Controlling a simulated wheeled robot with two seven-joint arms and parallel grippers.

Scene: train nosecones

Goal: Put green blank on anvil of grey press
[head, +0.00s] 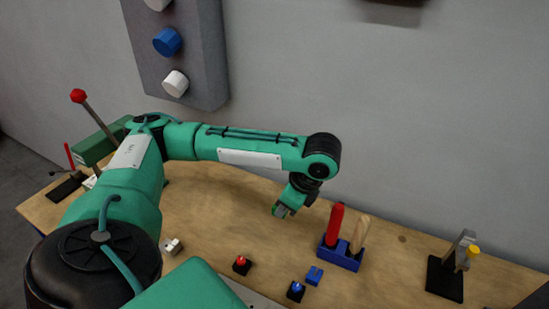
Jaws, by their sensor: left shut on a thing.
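My left gripper (284,210) is at the end of the green arm, pointing down above the middle of the table. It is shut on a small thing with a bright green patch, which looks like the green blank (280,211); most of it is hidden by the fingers. A green machine (97,149) with a red-balled lever stands at the left, partly behind my arm. My right gripper is not in view.
A blue holder (339,258) with a red and a wooden handle stands right of my gripper. A red button (242,265), a blue button (295,291), a blue block (315,276) and a small metal piece (172,246) lie nearer. The wooden table (225,205) is bare around the gripper.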

